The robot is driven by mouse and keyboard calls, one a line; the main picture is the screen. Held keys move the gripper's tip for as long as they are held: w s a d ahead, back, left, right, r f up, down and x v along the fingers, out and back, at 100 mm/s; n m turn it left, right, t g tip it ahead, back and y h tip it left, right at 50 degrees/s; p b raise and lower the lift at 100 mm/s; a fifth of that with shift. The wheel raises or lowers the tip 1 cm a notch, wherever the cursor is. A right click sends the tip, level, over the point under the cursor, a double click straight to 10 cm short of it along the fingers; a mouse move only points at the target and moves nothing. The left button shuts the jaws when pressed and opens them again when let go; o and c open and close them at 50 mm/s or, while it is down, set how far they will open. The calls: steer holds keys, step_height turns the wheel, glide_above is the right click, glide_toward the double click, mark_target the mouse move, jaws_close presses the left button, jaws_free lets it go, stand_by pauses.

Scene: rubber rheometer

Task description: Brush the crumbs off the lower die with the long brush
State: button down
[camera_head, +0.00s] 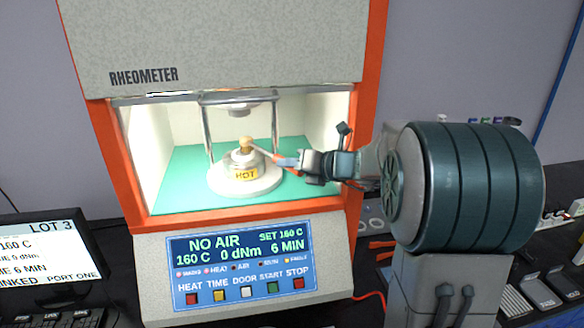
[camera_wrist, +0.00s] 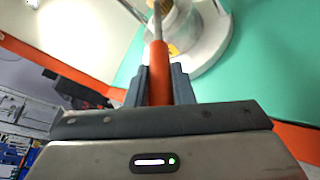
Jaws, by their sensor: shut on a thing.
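The lower die (camera_head: 246,157) stands on a round white base (camera_head: 270,178) inside the open rheometer chamber, with a yellow HOT label on its front. My gripper (camera_head: 300,164) reaches in from the right, shut on the long brush (camera_head: 287,161). The brush's orange handle (camera_wrist: 158,70) lies between the fingers (camera_wrist: 157,85) in the wrist view. Its thin shaft points left to a tan head (camera_head: 246,142) at the top of the die. I cannot tell whether the bristles touch the die. No crumbs can be made out.
The orange chamber frame (camera_head: 355,130) is close to my arm on the right. Two metal posts (camera_head: 274,118) and an upper die (camera_head: 236,108) stand around and above the lower die. The green chamber floor (camera_head: 180,175) is clear. The panel (camera_head: 243,263) reads NO AIR.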

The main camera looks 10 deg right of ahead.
steer(key=shift+w, duration=0.25)
steer(key=shift+s+r, duration=0.1)
steer(key=shift+s, duration=1.45)
steer(key=shift+w, duration=1.55)
steer(key=shift+s, duration=1.55)
